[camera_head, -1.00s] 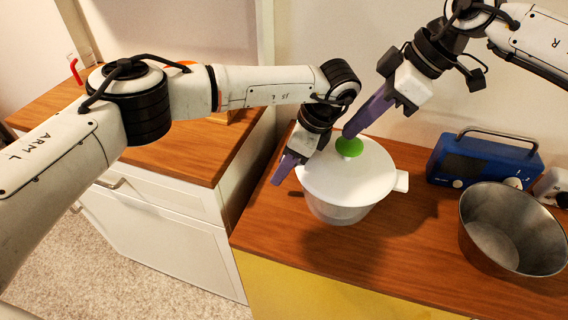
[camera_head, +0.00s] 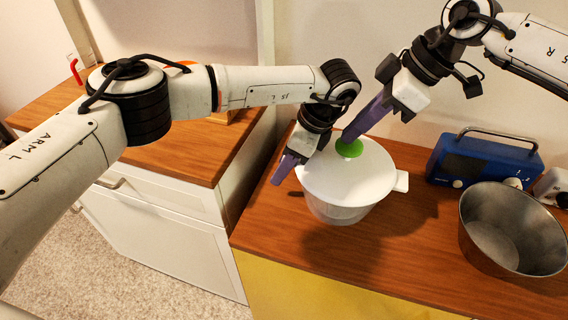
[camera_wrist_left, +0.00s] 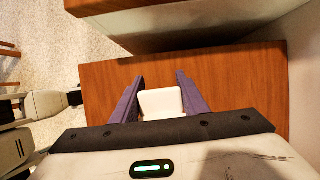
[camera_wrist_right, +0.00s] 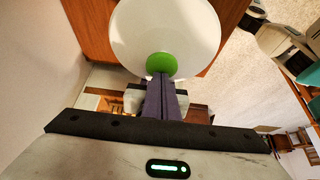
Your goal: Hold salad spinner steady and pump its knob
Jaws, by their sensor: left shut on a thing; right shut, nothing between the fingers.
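The white salad spinner (camera_head: 350,189) stands upright on the wooden counter, with a round green knob (camera_head: 349,148) in the middle of its lid. My left gripper (camera_head: 284,170) is at the spinner's left side, shut on its white side handle (camera_wrist_left: 161,103), which shows between the purple fingers in the left wrist view. My right gripper (camera_head: 349,136) is shut and empty, its fingertips pointing down at the knob. In the right wrist view the closed fingers (camera_wrist_right: 161,80) overlap the edge of the green knob (camera_wrist_right: 161,65). I cannot tell whether they press on it.
A metal pot (camera_head: 512,232) stands at the right of the counter (camera_head: 410,265). Behind it are a blue radio (camera_head: 482,160) and a white object (camera_head: 553,187) at the picture's edge. A lower wooden-topped cabinet (camera_head: 190,160) is at the left. The counter in front of the spinner is clear.

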